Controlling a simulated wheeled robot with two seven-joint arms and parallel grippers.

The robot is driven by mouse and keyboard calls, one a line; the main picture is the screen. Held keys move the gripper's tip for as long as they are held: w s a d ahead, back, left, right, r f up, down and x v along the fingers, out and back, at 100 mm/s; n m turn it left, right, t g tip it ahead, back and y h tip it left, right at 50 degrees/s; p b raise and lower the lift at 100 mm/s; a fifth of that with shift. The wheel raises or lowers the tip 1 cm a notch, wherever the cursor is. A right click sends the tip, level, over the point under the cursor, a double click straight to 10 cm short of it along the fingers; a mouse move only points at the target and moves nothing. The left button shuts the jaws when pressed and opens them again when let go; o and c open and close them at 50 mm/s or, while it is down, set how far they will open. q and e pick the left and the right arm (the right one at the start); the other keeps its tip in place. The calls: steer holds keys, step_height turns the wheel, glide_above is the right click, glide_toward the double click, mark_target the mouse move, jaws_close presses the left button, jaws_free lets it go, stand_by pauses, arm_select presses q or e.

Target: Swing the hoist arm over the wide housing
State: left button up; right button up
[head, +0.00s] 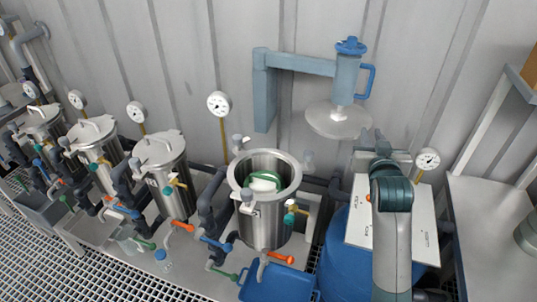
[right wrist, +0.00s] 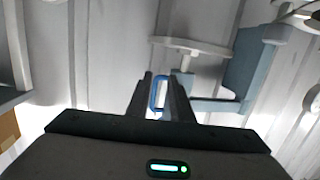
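The blue hoist arm (head: 305,64) reaches right from its wall bracket. Its outer end carries a blue knob, a blue loop handle (head: 368,80) and a round grey lid (head: 338,121) hanging below. The wide housing (head: 263,206) stands left of and below the lid, its top open, with something white and green inside. The lid is not over it. My right gripper (head: 373,140) is open, just below and right of the handle. In the right wrist view the handle (right wrist: 158,93) shows between the spread fingers, apparently beyond their tips. My left gripper is not in view.
Several narrower lidded steel vessels (head: 162,170) stand in a row at left. Gauges, including one (head: 219,103) behind the housing, rise along the wall. A blue barrel (head: 340,255) and white panel (head: 358,215) lie under my right arm. A blue tray (head: 278,284) sits before the housing.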

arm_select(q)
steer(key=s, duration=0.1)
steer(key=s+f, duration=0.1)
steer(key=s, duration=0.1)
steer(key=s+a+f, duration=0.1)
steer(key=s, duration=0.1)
arm_select(e)
step_height(320, 180, up, 8)
steer(key=w+t, duration=0.1)
steer(key=w, duration=0.1)
steer(key=shift+w+t, duration=0.3)
steer(key=shift+w, duration=0.1)
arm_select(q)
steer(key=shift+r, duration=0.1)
arm_select(e)
steer(key=shift+d, duration=0.1)
arm_select(q)
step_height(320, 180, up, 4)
steer(key=p, duration=0.4)
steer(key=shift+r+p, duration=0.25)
steer(key=shift+p, duration=0.05)
arm_select(e)
steer(key=w+d, duration=0.2)
steer(key=w, duration=1.5)
steer(key=shift+w, duration=0.15)
steer(key=shift+c, duration=0.7)
jaws_close()
